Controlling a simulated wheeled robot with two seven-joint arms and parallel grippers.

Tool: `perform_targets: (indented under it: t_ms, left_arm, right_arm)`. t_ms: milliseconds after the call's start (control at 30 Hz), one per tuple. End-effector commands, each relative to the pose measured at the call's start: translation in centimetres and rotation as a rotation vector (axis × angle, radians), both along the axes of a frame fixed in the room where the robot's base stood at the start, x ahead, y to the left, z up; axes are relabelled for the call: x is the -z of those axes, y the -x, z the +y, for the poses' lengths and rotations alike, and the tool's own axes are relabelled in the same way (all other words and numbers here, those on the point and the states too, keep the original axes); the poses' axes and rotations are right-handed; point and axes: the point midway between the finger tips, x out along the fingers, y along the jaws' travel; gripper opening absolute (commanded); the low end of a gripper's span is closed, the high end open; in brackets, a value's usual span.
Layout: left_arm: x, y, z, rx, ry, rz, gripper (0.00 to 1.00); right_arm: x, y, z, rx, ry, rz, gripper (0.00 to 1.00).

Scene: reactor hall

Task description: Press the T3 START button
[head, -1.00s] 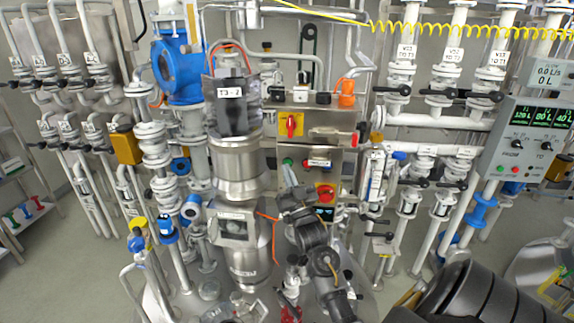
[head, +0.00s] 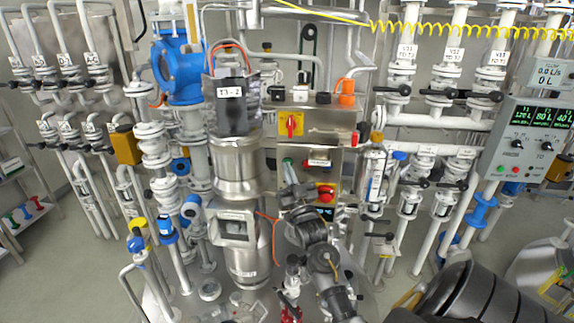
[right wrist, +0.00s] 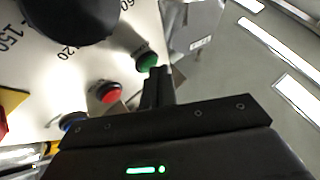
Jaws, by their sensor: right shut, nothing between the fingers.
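The steel control box (head: 310,141) in the middle of the head view carries a green button (head: 287,162), which I take for the T3 START button; its lettering is too small to read. In the right wrist view the green button (right wrist: 147,62) sits at the panel's edge, left of and beyond my fingertips. My right gripper (head: 287,174) is shut and empty, its tips just below the button in the head view. The fingers also show in the right wrist view (right wrist: 160,76). Contact cannot be told. My left gripper is not in view.
A red button (right wrist: 110,92) and a blue one (right wrist: 70,121) lie near the green one. A dark knob (right wrist: 68,15) is above. A red mushroom button (head: 326,193) sits lower right on the box. The steel vessel (head: 238,165) stands close on the left, with pipes around.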

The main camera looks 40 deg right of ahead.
Motion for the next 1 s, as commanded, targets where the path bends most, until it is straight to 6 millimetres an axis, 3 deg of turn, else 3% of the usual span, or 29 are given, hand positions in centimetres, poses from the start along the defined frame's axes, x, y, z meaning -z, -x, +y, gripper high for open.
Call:
perform_targets:
  t_ms: [567, 1000]
  left_arm:
    - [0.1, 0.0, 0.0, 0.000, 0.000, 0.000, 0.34]
    - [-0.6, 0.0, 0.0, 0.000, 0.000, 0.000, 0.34]
  right_arm:
    - [0.0, -0.2, -0.2, 0.001, -0.001, 0.000, 0.00]
    - [0.0, 0.8, 1.0, 0.000, 0.000, 0.000, 0.00]
